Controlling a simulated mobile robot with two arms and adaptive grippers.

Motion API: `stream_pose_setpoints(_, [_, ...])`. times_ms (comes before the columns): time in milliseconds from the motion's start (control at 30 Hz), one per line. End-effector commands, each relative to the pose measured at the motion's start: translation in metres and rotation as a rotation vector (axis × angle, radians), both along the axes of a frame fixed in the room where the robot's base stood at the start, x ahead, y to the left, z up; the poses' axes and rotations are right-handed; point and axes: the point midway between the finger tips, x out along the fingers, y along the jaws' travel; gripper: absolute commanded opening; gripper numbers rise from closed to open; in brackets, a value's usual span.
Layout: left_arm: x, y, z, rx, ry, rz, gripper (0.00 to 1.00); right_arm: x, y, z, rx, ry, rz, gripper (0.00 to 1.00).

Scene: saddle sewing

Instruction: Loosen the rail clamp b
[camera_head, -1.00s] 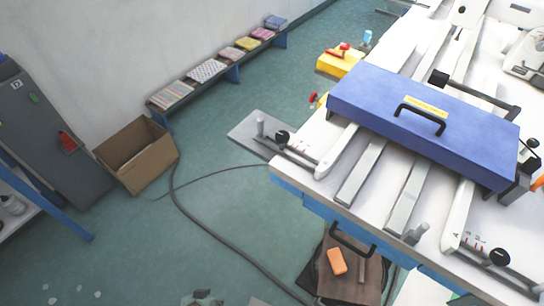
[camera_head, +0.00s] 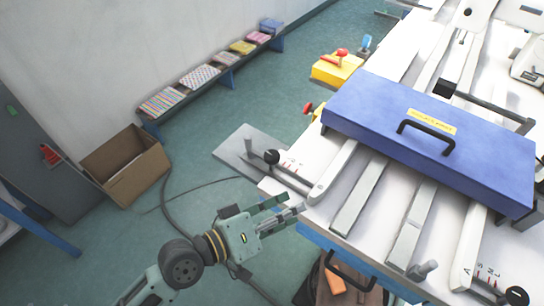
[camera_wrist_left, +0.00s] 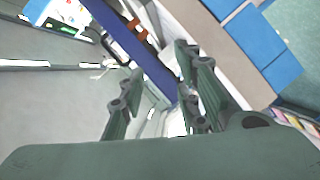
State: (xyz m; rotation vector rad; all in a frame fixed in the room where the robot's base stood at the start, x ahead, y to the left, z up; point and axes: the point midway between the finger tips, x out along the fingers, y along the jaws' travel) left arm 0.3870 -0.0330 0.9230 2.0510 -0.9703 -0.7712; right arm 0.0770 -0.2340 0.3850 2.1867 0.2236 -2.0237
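Two black round knobs sit on white rails of the table: one knob (camera_head: 271,157) at the left rail end and one knob (camera_head: 517,296) at the lower right, by a rail marked A. I cannot tell which one belongs to rail clamp b. My left gripper (camera_head: 290,205) is at the table's left edge, below the left knob and apart from it. Its fingers are spread and empty, and they also show in the left wrist view (camera_wrist_left: 160,95). My right gripper is not in view.
A blue case (camera_head: 430,145) with a black handle lies across the rails. A yellow box with a red lever (camera_head: 338,68) stands behind the table's left side. A cardboard box (camera_head: 125,165) and a bench (camera_head: 210,78) with folded cloths stand along the wall. A dark cable lies on the floor.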

Motion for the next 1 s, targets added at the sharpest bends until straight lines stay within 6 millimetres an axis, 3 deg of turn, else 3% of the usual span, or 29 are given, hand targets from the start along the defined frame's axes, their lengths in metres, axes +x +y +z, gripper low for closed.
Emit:
stream_pose_setpoints(233, [0.031,0.012,0.015,-0.286,0.120,0.116,0.30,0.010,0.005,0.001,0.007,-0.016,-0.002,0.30])
stream_pose_setpoints(400, [0.064,0.044,0.007,-0.458,0.229,0.269,0.30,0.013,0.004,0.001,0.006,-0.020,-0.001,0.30])
stream_pose_setpoints(600, [0.086,0.074,-0.004,-0.550,0.292,0.394,0.30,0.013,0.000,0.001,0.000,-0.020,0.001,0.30])
stream_pose_setpoints(767, [0.100,0.072,-0.004,-0.565,0.300,0.416,0.30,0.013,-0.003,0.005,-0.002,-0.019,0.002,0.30])
stream_pose_setpoints(1000, [0.131,0.048,-0.003,-0.565,0.298,0.413,0.30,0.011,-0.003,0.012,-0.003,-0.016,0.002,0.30])
